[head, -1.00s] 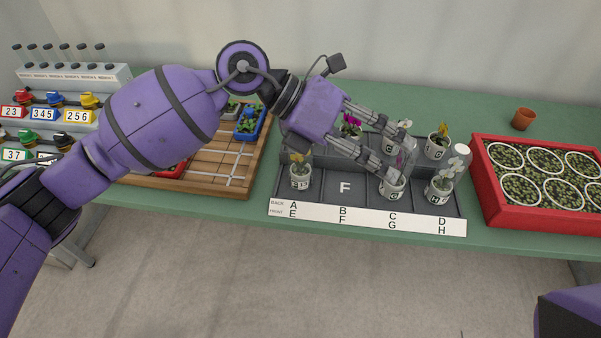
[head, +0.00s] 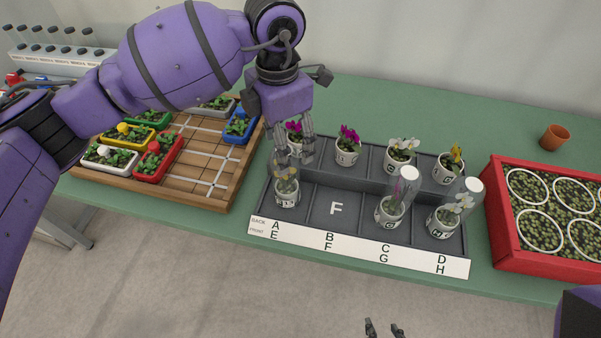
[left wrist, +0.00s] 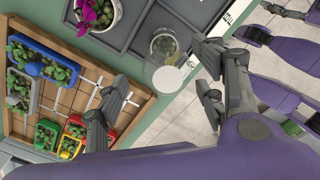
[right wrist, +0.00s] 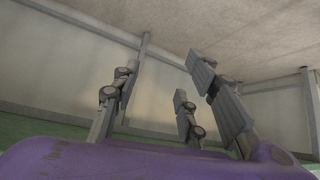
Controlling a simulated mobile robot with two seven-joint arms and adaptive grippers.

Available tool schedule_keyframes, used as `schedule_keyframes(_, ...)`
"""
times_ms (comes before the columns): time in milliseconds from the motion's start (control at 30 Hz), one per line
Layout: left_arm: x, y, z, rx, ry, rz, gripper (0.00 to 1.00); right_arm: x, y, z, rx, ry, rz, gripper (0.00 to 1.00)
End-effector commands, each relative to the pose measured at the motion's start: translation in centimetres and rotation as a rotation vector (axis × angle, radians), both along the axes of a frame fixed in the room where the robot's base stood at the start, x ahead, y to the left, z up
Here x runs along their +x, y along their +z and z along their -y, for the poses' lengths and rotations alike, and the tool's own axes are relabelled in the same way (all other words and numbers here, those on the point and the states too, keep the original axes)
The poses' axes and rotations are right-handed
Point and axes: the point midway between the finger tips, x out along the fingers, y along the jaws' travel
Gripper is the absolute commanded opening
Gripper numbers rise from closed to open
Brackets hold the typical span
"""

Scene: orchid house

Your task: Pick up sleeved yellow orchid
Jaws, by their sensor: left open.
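The sleeved yellow orchid (head: 286,192) stands upright in a white pot in front slot E of the grey rack, partly behind my fingers. In the left wrist view its clear sleeve with a pale round top (left wrist: 168,80) shows between the fingers. My left gripper (head: 292,158) is open, pointing down over slot E, its fingers spread about the sleeve's upper part. I cannot tell if they touch it. My right gripper (head: 384,329) is open and empty, low at the front, away from the table.
The grey rack (head: 335,208) also holds sleeved orchids in G (head: 390,211) and H (head: 443,220). F is empty. Unsleeved orchids fill the back row, including a yellow one (head: 448,168) in D. A wooden tray (head: 205,195) is left, a red crate (head: 495,215) right.

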Motion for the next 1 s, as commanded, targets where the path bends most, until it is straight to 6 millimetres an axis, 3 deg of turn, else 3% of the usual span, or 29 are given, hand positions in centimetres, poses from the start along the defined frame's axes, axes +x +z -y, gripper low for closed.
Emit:
schedule_keyframes(233,-0.1,-0.6,0.0,0.000,0.000,-0.002,0.63,-0.6,-0.2,0.0,0.002,-0.004,-0.011,0.40)
schedule_keyframes(467,-0.3,-3.2,-0.1,0.000,0.000,-0.002,0.63,-1.3,-0.3,-0.2,0.008,-0.013,-0.023,0.40)
schedule_keyframes(800,-1.0,-7.5,-0.4,0.000,0.000,-0.001,0.63,-0.4,0.7,-0.2,0.008,-0.012,-0.002,0.40)
schedule_keyframes(1000,-0.9,-7.8,-0.4,-0.001,0.000,0.000,0.63,-0.2,0.7,-0.2,0.006,-0.009,0.000,0.40)
